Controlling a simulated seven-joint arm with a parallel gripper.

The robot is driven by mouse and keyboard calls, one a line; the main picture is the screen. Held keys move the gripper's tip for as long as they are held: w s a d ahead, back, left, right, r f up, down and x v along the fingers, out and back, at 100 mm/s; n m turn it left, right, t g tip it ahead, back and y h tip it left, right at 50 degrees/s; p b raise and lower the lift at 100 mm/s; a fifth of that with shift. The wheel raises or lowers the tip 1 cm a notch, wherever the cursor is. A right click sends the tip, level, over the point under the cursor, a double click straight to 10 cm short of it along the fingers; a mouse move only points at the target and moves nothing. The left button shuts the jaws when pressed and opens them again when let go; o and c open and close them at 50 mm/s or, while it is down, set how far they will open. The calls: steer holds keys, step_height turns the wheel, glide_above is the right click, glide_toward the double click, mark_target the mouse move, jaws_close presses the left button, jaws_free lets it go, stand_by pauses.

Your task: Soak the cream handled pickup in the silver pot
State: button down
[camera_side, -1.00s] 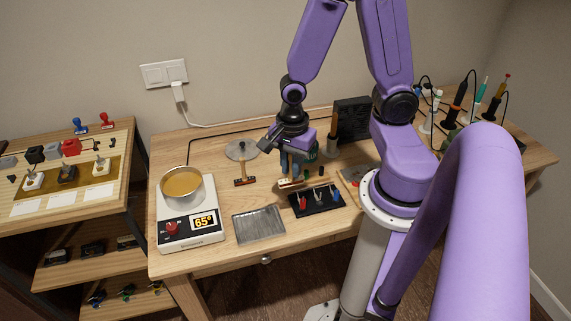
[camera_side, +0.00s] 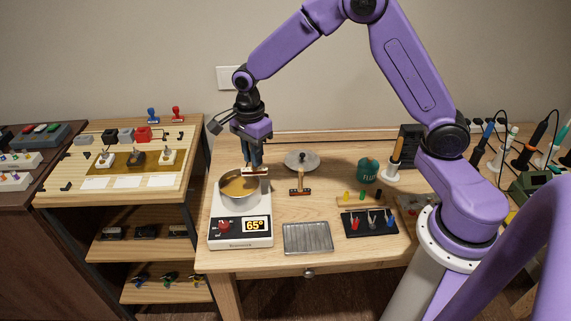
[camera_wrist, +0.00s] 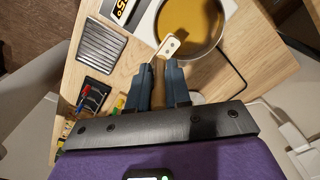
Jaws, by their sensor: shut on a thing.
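My gripper (camera_side: 256,163) is shut on the handle of the cream handled pickup (camera_side: 255,171), whose cream head hangs below the fingers. The wrist view shows its cream bar (camera_wrist: 168,46) with dark dots, and its wooden handle between my gripper's fingers (camera_wrist: 158,75). The silver pot (camera_side: 240,203) holds amber liquid and stands on a white hot plate reading 65°. The pickup is at the pot's back right rim in the side view, with its head overlapping the rim. The wrist view also shows the pot (camera_wrist: 219,46), with the pickup's end over its edge. The exact height is unclear.
The white hot plate (camera_side: 240,240) has a red knob. A round lid (camera_side: 302,160) and another handled pickup (camera_side: 300,188) lie to its right. A ribbed metal tray (camera_side: 307,238), a black rack (camera_side: 370,222) and a green cup (camera_side: 368,170) are further over.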

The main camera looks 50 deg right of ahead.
steer(key=w+a+f, duration=0.1)
steer(key=w+f, duration=0.3)
steer(key=w, duration=0.1)
steer(key=shift+a, duration=0.25)
stand_by(0.4)
steer(key=shift+f, duration=3.05)
stand_by(3.8)
